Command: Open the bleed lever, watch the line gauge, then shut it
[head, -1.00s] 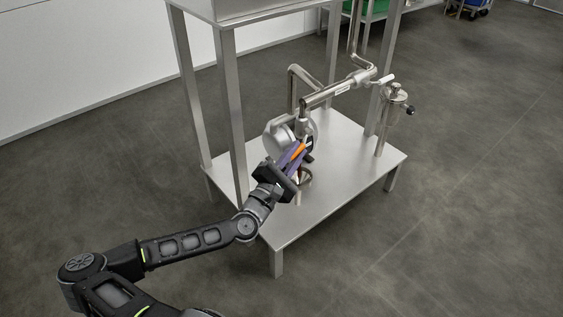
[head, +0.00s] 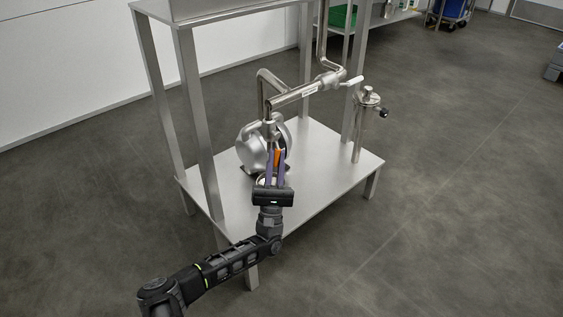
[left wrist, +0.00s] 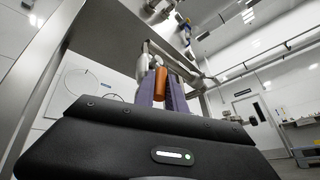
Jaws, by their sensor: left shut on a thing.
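The orange bleed lever (head: 277,157) stands just below the steel pipe, in front of the silver pump. My left gripper (head: 270,164) reaches up from below, its two purple fingers shut on the lever. In the left wrist view the orange lever (left wrist: 161,82) stands between the purple fingers (left wrist: 163,88). In the head view, a pale round rim (head: 264,181) shows partly behind the fingers. My right gripper is not in view.
The silver pump (head: 249,150) sits on the steel stand's lower shelf (head: 322,170). A steel post with a black knob (head: 368,110) rises at right. Frame legs stand left. The floor at right is clear.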

